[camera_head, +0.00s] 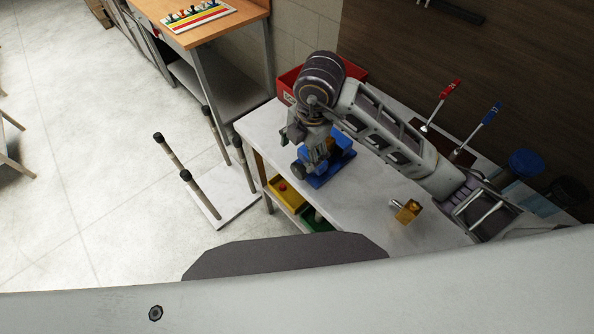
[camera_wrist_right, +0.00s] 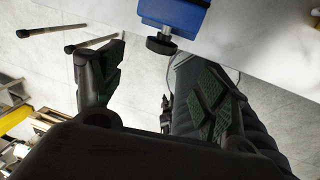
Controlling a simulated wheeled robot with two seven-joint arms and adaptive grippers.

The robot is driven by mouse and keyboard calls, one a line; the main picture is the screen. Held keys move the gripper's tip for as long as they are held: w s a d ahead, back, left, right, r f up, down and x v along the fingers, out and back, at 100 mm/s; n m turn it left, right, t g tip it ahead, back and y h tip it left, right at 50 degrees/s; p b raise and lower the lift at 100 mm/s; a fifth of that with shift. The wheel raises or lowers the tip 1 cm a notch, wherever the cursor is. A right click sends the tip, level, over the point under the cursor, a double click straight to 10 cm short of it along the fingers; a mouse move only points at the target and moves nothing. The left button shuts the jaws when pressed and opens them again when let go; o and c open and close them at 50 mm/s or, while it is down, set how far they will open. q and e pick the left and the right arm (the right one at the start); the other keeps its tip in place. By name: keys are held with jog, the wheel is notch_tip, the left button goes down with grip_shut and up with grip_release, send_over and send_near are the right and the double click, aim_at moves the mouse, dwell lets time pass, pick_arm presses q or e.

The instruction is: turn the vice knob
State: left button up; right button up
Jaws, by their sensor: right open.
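The blue vice (camera_head: 341,163) sits on the pale worktop, partly hidden by my right gripper (camera_head: 308,142). Its dark round knob (camera_head: 297,172) sticks out at the worktop's left edge. In the right wrist view, the blue vice body (camera_wrist_right: 176,13) is at the top, with a metal screw leading to the black knob (camera_wrist_right: 161,46). My right gripper (camera_wrist_right: 163,72) is open and empty, its green-padded fingers spread to either side below the knob. The knob appears between their lines, apart from both fingers. My left gripper is not in view.
A red bin (camera_head: 290,80) stands behind my right gripper. A brass-coloured block (camera_head: 407,211) lies on the worktop (camera_head: 375,192). Yellow (camera_head: 285,194) and green bins are on the shelf below. An upturned stool (camera_head: 222,208) lies left of the worktop; open floor lies beyond.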

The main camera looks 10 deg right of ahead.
aim_at(298, 168)
jog(key=shift+s+a+f, duration=0.1)
jog(key=shift+f, duration=0.5)
jog(key=shift+w+a+f+b, duration=0.15)
jog(key=shift+f+b, duration=0.15)
jog(key=shift+f, duration=0.6)
jog(key=shift+w+f+b, duration=0.1)
jog(key=shift+f+b, duration=0.15)
jog(key=shift+f, duration=0.65)
jog(key=shift+w+a+f+p, duration=0.1)
jog(key=shift+w+f+p, duration=0.1)
jog(key=shift+f, duration=1.15)
jog(key=shift+w+a+f+p, duration=0.15)
jog(key=shift+w+f, duration=0.05)
jog(key=shift+f, duration=1.15)
jog(key=shift+w+a+f+p, duration=0.1)
jog(key=shift+w+f+p, duration=0.1)
jog(key=shift+f, duration=1.15)
jog(key=c, duration=1)
jog(key=shift+c, duration=0.2)
jog(key=shift+r, duration=0.1)
